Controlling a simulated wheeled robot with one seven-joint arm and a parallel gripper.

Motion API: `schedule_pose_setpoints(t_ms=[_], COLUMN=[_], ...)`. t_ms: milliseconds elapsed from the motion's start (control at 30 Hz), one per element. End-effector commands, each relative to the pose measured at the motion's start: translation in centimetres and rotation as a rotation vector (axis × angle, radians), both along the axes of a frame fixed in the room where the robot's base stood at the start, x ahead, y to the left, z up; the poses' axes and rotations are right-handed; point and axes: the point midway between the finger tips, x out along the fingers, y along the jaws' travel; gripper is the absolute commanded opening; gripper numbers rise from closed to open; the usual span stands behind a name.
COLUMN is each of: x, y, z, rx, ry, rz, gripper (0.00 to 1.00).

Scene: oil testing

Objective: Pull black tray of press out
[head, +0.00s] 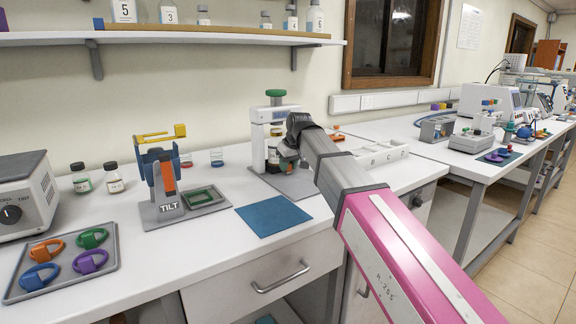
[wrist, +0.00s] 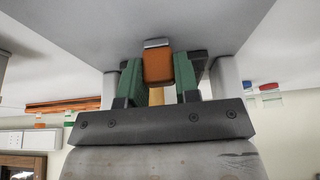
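The press (head: 276,115) stands on the bench in the head view, a pale frame with a green knob on top and a grey base plate (head: 290,182). My gripper (head: 288,163) is low in front of it, and my wrist covers part of the press. In the wrist view, which looks upside down, the green fingers of my gripper (wrist: 158,75) flank an orange block (wrist: 158,67) with a metal edge. I cannot tell if they squeeze it. Dark parts (wrist: 199,60) show just outside the fingers, possibly the black tray, which is otherwise hidden.
A blue mat (head: 272,215) lies in front of the press. A tilt stand (head: 165,190) is to its left, and a white rack (head: 378,153) is to its right. A shelf (head: 200,38) with bottles hangs above. The bench front around the mat is clear.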

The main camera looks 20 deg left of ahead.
Motion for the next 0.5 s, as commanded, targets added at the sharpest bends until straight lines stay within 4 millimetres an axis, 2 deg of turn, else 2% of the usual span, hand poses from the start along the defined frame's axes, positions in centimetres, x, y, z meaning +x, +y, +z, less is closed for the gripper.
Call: schedule_pose_setpoints(t_ms=[267, 500], x=[-0.5, -2.3], y=[-0.5, -2.7], z=[0.0, 0.0], rx=[0.001, 0.001], ry=[0.001, 0.001], rz=[0.000, 0.000], gripper=[0.00, 0.00])
